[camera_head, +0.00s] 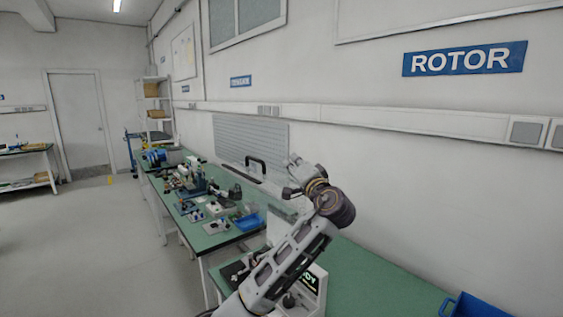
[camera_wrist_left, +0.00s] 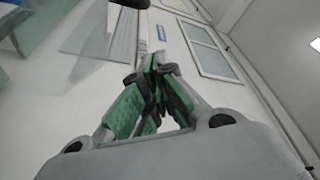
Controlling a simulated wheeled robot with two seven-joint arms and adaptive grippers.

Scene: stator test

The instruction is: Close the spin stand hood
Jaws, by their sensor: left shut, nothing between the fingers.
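The spin stand (camera_head: 313,284) stands on the green bench, mostly hidden behind my left arm; a small lit display shows on its front. A clear hood panel (camera_head: 262,181) appears raised above it, with a black handle (camera_head: 255,162) along its upper part. My left gripper (camera_head: 293,175) is up in the air just right of the handle, apparently apart from it. In the left wrist view its green-padded fingers (camera_wrist_left: 155,75) are shut and empty, and a clear panel (camera_wrist_left: 93,48) shows at upper left. My right gripper is not in view.
The green bench (camera_head: 372,272) is clear to the right, with a blue bin (camera_head: 470,306) at its end. A second bench on the left carries several small machines, parts and a blue tray (camera_head: 248,222). The wall stands close behind.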

